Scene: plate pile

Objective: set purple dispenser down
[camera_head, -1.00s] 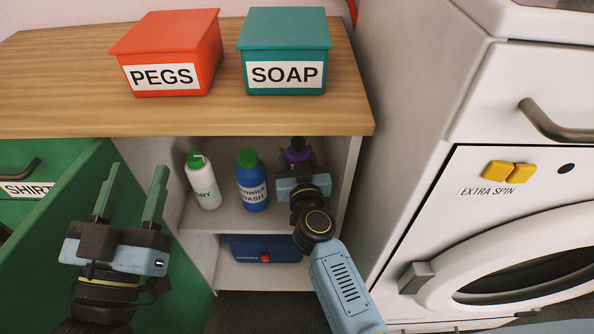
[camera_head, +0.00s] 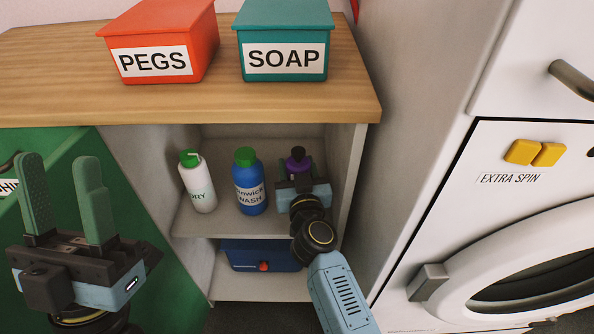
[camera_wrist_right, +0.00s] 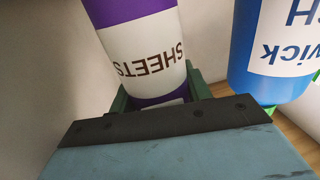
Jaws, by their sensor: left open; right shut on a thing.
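The purple dispenser (camera_head: 298,160) is in the open cabinet, on the right of the upper shelf. Its dark cap and purple top show above my right gripper (camera_head: 301,178), which hides its lower part in the head view. In the right wrist view the dispenser (camera_wrist_right: 140,45) has a white label reading SHEETS, and my right gripper (camera_wrist_right: 158,97) is shut on it, with green fingers on both sides. I cannot tell whether its base touches the shelf (camera_head: 205,224). My left gripper (camera_head: 68,200) is open and empty, at the left in front of the green door.
A blue bottle (camera_head: 249,190) stands just left of the dispenser, also seen in the right wrist view (camera_wrist_right: 275,50). A white bottle (camera_head: 199,190) with green cap stands further left. A blue box (camera_head: 258,256) is on the lower shelf. The cabinet's side wall (camera_head: 345,180) is close on the right.

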